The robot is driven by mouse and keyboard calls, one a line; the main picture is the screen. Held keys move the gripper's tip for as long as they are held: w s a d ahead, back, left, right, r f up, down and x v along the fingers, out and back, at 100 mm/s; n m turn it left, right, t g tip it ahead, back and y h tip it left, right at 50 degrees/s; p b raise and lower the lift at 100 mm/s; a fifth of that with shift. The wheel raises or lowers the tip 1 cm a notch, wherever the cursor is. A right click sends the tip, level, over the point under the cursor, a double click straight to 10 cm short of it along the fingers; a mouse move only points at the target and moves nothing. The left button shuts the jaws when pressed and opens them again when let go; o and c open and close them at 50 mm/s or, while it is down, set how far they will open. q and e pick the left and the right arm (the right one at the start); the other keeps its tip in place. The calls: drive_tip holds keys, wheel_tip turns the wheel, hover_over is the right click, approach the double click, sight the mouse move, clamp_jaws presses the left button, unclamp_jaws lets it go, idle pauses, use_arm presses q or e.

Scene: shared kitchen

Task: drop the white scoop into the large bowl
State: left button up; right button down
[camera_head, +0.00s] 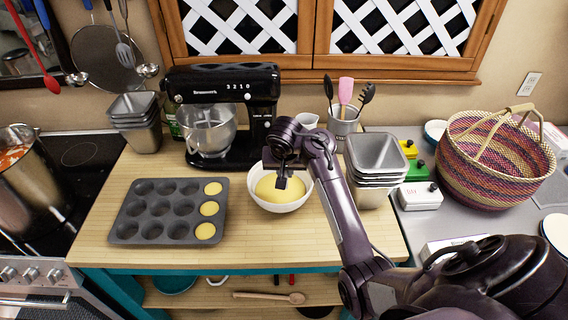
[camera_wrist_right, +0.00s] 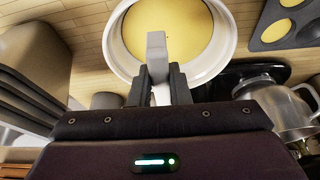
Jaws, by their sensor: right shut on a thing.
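The large white bowl (camera_head: 284,206) holds yellow batter and stands on the wooden counter, right of the muffin tin. My right gripper (camera_head: 283,183) is over the bowl and points down at it. In the right wrist view its fingers (camera_wrist_right: 160,84) are shut on the white scoop (camera_wrist_right: 156,50), which shows as a pale grey narrow piece. The scoop overlaps the near part of the bowl (camera_wrist_right: 117,38) in that view; whether it touches the batter I cannot tell. In the head view the scoop is hidden or too small to make out. My left gripper is not in view.
A muffin tin (camera_head: 127,229) with three filled cups lies to the left. A black stand mixer (camera_head: 222,90) stands behind. Stacked metal tins (camera_head: 376,155) and a utensil holder (camera_head: 343,125) stand close on the right. A woven basket (camera_head: 490,165) is farther right.

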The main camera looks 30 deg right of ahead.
drive_tip(key=shift+f, duration=0.55)
drive_tip(key=c, duration=1.3)
unclamp_jaws()
drive_tip(key=shift+r, duration=0.1)
drive_tip(key=shift+a+r, duration=0.15)
drive_tip(key=shift+r, duration=0.15)
drive_tip(key=b+v, duration=0.1)
drive_tip(key=v, duration=0.6)
drive_tip(key=shift+s, duration=0.15)
